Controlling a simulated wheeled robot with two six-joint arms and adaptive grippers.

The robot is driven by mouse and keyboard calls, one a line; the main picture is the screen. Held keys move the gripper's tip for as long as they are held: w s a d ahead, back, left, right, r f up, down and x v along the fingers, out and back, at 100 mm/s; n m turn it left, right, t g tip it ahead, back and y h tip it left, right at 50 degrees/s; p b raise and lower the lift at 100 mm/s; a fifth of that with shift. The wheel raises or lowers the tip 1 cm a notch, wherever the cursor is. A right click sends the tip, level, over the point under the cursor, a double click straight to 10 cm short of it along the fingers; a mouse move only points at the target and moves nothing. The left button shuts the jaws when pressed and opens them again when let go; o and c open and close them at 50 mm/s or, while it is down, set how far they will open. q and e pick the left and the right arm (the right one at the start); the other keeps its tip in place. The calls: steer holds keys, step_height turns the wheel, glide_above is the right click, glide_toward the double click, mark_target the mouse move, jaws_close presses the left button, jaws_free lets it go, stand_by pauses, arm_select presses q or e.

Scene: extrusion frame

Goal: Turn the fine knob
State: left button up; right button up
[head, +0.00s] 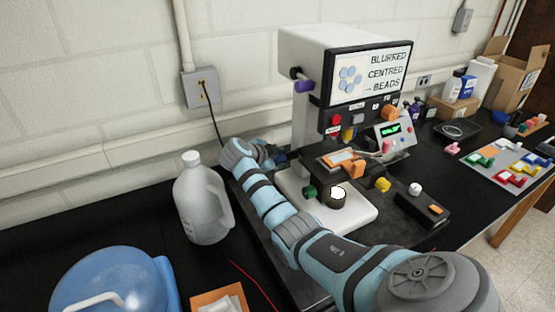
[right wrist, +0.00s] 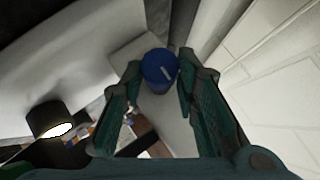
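A blue round knob (right wrist: 160,66) with a pale mark on its face shows in the right wrist view, on the side of the white microscope body (head: 312,90). It looks like the fine knob; no label is readable. My right gripper (right wrist: 160,92) is open, with one finger on each side of the knob. A gap shows at the left finger; I cannot tell whether the right finger touches. In the head view my right arm crosses in front of the microscope, and its gripper (head: 268,154) is partly hidden beside the base. My left gripper is out of view.
The microscope's screen (head: 371,75) reads "BLURRED CENTRED BEADS". Its stage holds an orange-framed slide (head: 342,160), with a green knob (head: 309,192) and yellow knob (head: 382,185) nearby. A translucent jug (head: 203,200) stands close left of my arm. A blue container (head: 110,285) is front left.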

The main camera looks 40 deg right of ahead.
steer(key=shift+f, duration=0.15)
jaws_close()
steer(key=m+t, duration=0.1)
steer(key=t+h, duration=0.1)
steer(key=shift+s+a+f+m+t, duration=0.1)
steer(key=shift+s+f+m+t, duration=0.1)
steer(key=shift+f+m+t, duration=0.15)
steer(key=shift+m+t+h+b, duration=0.75)
steer(key=shift+m+h+b, duration=0.05)
steer(key=shift+m+h, duration=0.1)
steer(key=o, duration=0.9)
jaws_free()
steer(key=shift+w, duration=0.1)
steer(key=shift+o, duration=0.2)
steer(key=shift+w, duration=0.1)
